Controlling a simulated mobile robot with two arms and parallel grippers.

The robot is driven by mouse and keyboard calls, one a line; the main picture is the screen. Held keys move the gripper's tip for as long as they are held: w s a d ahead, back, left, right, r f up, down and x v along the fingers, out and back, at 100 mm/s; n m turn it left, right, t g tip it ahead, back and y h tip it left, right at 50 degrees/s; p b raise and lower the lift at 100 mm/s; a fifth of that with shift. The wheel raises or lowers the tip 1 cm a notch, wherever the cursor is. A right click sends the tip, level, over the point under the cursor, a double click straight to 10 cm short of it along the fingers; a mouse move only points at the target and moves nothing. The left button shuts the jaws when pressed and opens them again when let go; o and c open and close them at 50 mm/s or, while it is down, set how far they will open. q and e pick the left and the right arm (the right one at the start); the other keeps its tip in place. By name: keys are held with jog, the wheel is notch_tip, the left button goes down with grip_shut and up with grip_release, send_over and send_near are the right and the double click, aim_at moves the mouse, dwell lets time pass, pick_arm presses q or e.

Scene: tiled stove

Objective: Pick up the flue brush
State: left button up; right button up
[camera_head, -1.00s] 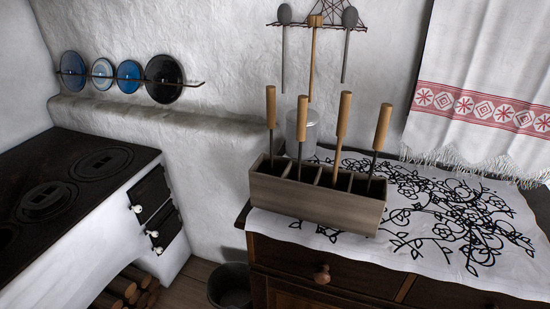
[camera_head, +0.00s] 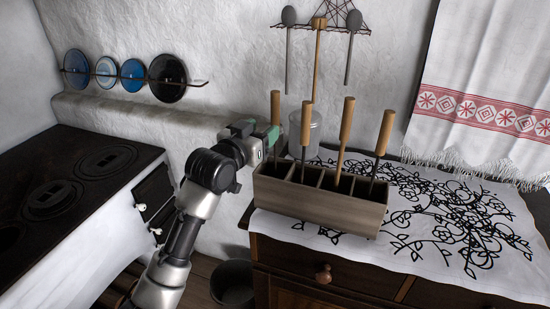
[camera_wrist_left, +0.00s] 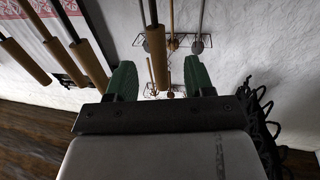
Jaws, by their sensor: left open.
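A wooden box (camera_head: 318,204) with compartments stands on the cloth, with several wooden-handled tools upright in it. Their lower ends are hidden inside, so I cannot tell which is the flue brush. The leftmost handle (camera_head: 275,107) is beside my left gripper (camera_head: 262,134), which is at the box's left end. The left gripper is open with green fingers; in the left wrist view (camera_wrist_left: 160,78) a wooden handle (camera_wrist_left: 158,66) shows in the gap between them, not visibly gripped. Other handles (camera_wrist_left: 90,64) show to the left there. My right gripper is not in view.
A grey-white canister (camera_head: 305,135) stands behind the box. Utensils hang from a wall rack (camera_head: 320,28) above. The stove (camera_head: 70,190) is at left, and a dark bucket (camera_head: 232,285) stands on the floor. The embroidered cloth (camera_head: 450,235) is clear to the right.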

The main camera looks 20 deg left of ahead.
aim_at(273, 123)
pick_arm(q)
jog(key=x, duration=0.2)
jog(key=shift+w+d+f, duration=0.1)
jog(key=shift+w+d, duration=0.05)
jog(key=shift+w, duration=0.2)
jog(key=shift+w+d+p, duration=0.1)
jog(key=shift+w+p, duration=0.2)
jog(key=shift+p, duration=0.05)
jog(key=p+x, duration=0.1)
jog(key=x, duration=0.2)
jog(key=shift+w+d, duration=0.15)
jog(key=shift+w, duration=0.05)
jog(key=shift+w+d+f, duration=0.1)
jog(key=shift+w, duration=0.35)
grip_shut()
